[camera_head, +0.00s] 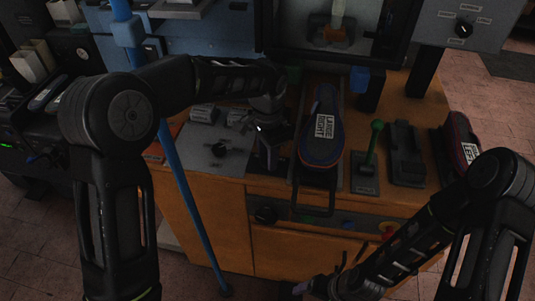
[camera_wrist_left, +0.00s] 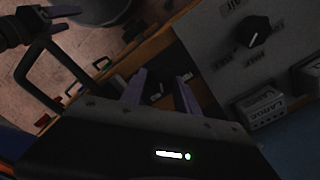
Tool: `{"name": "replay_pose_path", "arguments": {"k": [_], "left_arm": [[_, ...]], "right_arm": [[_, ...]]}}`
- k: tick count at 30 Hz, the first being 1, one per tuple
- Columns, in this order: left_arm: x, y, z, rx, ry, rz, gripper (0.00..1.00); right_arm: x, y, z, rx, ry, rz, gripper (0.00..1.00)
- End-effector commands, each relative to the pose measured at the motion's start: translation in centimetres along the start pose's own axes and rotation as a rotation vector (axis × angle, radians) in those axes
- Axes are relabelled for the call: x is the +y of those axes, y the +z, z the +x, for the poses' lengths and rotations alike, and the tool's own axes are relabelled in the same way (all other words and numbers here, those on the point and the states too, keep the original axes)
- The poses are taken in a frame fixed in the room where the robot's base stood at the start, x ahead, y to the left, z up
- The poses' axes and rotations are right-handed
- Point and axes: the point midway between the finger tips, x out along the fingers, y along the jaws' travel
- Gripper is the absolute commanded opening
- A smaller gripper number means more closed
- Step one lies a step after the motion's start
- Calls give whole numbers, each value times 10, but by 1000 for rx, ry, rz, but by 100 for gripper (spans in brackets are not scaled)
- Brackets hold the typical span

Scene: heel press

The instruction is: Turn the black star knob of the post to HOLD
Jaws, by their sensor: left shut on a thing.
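My left gripper (camera_head: 268,142) points down at the bench top beside the grey panel. In the left wrist view its two purple fingers (camera_wrist_left: 160,90) are shut on a small dark thing (camera_wrist_left: 156,88) with pale marks by it. This looks like the black star knob of the post, but the fingers and the dark picture hide its shape and setting. I cannot read the HOLD mark. My right gripper (camera_head: 308,287) is low in front of the cabinet; in the left wrist view (camera_wrist_left: 66,18) its fingers stand apart and empty.
A grey panel (camera_head: 200,165) with a black pointer knob (camera_head: 219,150) lies left of the left gripper. A shoe marked RIGHT (camera_head: 321,135) stands just to its right. Farther right are a green-tipped lever (camera_head: 375,140) and another shoe (camera_head: 463,140). A blue pole (camera_head: 183,185) rises at left.

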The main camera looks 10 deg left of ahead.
Motion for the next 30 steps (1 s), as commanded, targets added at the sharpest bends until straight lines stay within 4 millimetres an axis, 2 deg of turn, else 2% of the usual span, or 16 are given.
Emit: {"name": "replay_pose_path", "arguments": {"k": [6,13,30], "left_arm": [[0,0,-1,1,-1,185,0],[0,0,-1,1,-1,319,0],[0,-1,-1,2,-2,385,0]], "right_arm": [[-1,0,-2,-1,1,1,80],[-1,0,-4,-1,1,1,80],[-1,1,-4,-1,2,1,80]]}}
